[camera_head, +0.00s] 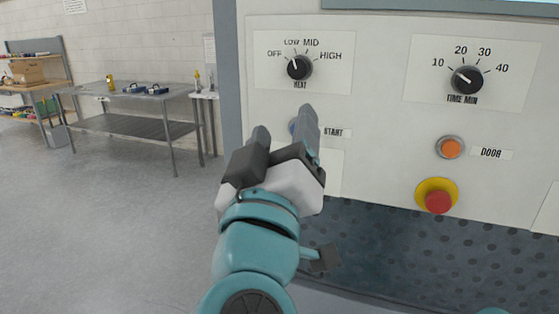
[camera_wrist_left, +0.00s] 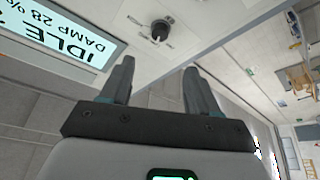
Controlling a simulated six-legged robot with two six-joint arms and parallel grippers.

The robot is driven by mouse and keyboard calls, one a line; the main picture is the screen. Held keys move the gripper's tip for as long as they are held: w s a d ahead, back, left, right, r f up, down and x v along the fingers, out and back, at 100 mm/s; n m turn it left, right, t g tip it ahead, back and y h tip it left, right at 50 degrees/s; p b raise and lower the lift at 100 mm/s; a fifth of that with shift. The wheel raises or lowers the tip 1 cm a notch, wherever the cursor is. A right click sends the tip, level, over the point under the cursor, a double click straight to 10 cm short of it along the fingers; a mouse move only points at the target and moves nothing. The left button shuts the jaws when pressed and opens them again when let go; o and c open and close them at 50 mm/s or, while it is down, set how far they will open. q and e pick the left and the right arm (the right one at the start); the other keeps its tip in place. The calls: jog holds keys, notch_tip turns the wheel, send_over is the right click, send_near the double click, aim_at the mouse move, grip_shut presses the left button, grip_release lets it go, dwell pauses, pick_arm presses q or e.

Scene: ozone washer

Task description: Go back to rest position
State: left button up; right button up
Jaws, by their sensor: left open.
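My left gripper (camera_head: 285,130) is raised in front of the machine's control panel (camera_head: 380,135), with its fingers apart and nothing between them. It partly hides the blue start button (camera_head: 292,127) beside the START label. In the left wrist view the two fingers of the gripper (camera_wrist_left: 160,85) are spread and empty. The heat knob (camera_head: 299,67) is above the gripper, and it seems to be the dark knob in the left wrist view (camera_wrist_left: 160,30). My right gripper is not in view.
The panel also carries a time knob (camera_head: 467,79), an orange door button (camera_head: 450,147) and a red emergency button (camera_head: 438,201). A display (camera_wrist_left: 55,40) reads IDLE and DAMP 28 %. A metal table (camera_head: 150,95) stands at the back left. The grey floor (camera_head: 100,220) at left is clear.

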pick_arm(q)
jog(key=shift+v, duration=1.05)
